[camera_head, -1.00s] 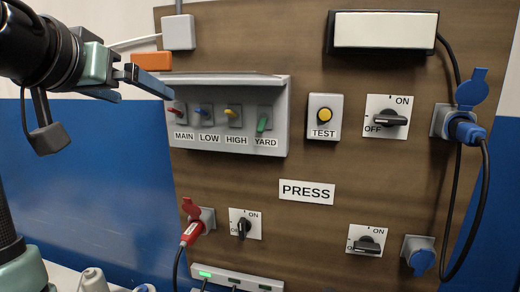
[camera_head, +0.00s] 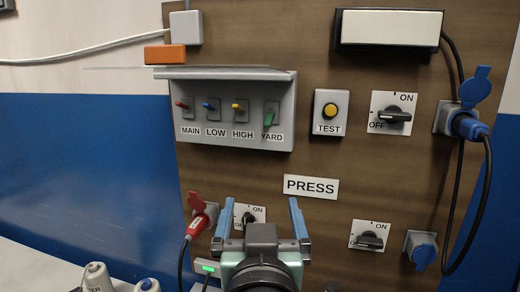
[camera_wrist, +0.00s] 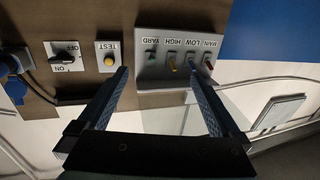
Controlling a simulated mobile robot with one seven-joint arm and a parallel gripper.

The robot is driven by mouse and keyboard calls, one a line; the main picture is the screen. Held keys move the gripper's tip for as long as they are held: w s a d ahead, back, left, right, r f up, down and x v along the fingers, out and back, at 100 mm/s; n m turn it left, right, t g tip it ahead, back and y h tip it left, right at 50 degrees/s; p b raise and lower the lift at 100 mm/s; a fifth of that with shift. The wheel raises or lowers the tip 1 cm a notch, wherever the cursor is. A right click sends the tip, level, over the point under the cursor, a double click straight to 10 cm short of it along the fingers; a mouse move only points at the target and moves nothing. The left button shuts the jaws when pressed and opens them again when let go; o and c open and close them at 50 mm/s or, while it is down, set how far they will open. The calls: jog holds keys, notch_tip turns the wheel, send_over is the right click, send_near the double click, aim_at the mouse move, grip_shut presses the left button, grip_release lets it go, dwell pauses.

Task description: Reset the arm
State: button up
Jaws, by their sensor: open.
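My gripper (camera_head: 260,222) is at the lower middle of the head view, its two blue fingers spread wide and pointing up, with nothing between them. It stands in front of the lower part of the brown panel (camera_head: 250,170) and partly hides the lower left rotary switch (camera_head: 250,216). In the wrist view the gripper (camera_wrist: 162,85) is also open and empty. That view is upside down and shows the panel's switch box (camera_wrist: 180,62) beyond the fingers.
The panel carries the MAIN, LOW, HIGH and YARD levers (camera_head: 225,112), a yellow TEST button (camera_head: 330,111) and rotary switches. A red plug (camera_head: 197,227) sits at lower left, a blue plug (camera_head: 468,127) at right. White spools (camera_head: 97,278) stand at the lower left.

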jog(key=s+r+t+b, duration=0.7)
jog(key=s+t+b, duration=0.2)
jog(key=s+b, duration=0.3)
jog(key=shift+s+t+b, duration=0.3)
jog(key=shift+s+b, duration=0.05)
jog(key=shift+b, duration=1.25)
jog(key=shift+a, duration=0.15)
